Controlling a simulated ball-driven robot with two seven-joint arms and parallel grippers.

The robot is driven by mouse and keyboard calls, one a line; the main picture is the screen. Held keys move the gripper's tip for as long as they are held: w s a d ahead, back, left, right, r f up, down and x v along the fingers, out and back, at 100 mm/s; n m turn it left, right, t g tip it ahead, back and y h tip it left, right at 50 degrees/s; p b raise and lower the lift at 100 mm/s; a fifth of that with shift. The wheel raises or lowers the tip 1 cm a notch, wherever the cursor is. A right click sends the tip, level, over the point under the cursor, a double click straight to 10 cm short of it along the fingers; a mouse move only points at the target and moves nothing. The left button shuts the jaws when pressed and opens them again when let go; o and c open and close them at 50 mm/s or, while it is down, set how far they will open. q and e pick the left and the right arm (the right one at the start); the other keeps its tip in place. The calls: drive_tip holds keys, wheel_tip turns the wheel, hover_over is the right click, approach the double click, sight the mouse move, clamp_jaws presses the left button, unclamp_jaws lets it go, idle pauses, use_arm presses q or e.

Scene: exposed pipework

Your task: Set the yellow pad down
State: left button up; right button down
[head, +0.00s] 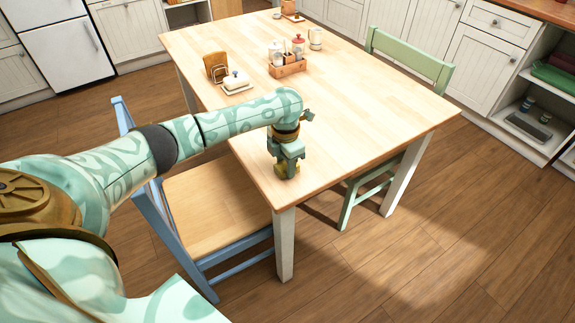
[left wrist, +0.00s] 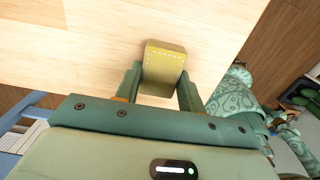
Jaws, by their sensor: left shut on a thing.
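The yellow pad (left wrist: 163,66) has pale stitching along its edge and sits between the two fingers of my left gripper (left wrist: 160,90) in the left wrist view. The fingers are shut on it. In the head view my left gripper (head: 287,165) points down over the near corner of the wooden table (head: 340,110). A little of the yellow pad shows below it (head: 287,173), at or just above the tabletop; I cannot tell whether it touches. My right gripper is not in view.
A toast rack (head: 216,67), a butter dish (head: 236,82) and a condiment caddy (head: 288,68) stand toward the table's far side. A blue chair (head: 215,205) is at the left edge and a green chair (head: 410,58) at the right. The table's near right part is clear.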

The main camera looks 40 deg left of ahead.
use_arm(q)
drive_tip(key=shift+r, duration=0.2)
drive_tip(key=shift+f, duration=0.25)
drive_tip(key=o, duration=0.9)
drive_tip(key=shift+o, duration=0.2)
wheel_tip(320, 180, up, 12)
drive_tip(key=p, duration=0.5)
drive_tip(key=shift+r, duration=0.25)
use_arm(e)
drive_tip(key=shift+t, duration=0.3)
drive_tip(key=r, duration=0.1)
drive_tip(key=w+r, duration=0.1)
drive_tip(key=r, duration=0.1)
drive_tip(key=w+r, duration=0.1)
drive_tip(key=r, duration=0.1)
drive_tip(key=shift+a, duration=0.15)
